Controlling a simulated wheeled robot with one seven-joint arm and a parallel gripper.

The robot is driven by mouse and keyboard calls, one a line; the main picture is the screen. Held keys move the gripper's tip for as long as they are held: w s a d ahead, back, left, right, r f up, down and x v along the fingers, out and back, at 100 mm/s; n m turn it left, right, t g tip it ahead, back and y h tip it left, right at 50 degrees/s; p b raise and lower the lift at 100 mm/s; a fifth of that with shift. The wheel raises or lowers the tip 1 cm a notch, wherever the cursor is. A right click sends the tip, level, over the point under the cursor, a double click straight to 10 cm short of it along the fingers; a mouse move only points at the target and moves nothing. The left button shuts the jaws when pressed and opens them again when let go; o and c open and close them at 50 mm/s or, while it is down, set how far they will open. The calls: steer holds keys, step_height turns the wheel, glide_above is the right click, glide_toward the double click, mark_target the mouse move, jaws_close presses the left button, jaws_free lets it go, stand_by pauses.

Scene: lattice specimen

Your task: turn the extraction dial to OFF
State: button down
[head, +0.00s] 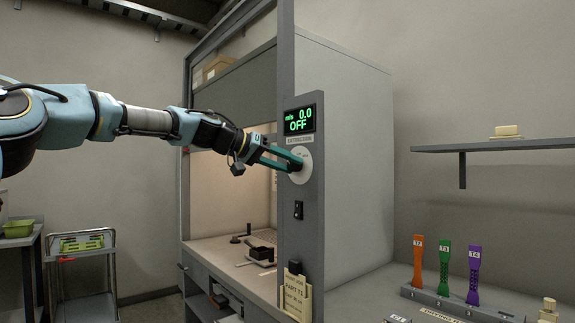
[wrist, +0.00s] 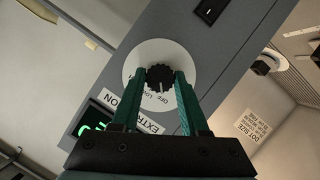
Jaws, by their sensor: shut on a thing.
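The extraction dial (wrist: 160,80) is a black ribbed knob on a round white plate (wrist: 136,66), with lettering around it. My gripper (wrist: 160,76) has its two green fingers closed around the knob, one on each side. In the head view, my gripper (head: 291,162) reaches the white plate (head: 303,177) on the front post of the fume hood, and the fingers hide the knob. The display (head: 300,118) above it reads "m/s 0.0 OFF" in green. The knob's pointer is too small to read surely.
A black switch (head: 298,209) sits below the dial on the post (head: 289,248). The hood opening to the left holds small dark items. Orange, green and purple specimens (head: 444,270) stand in a rack at right. A trolley (head: 86,265) stands at left.

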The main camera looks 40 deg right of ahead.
stand_by(0.4)
steer(key=shift+c, duration=2.1)
jaws_free()
steer(key=b+v, duration=0.3)
steer(key=v, duration=0.8)
steer(key=shift+f, duration=0.1)
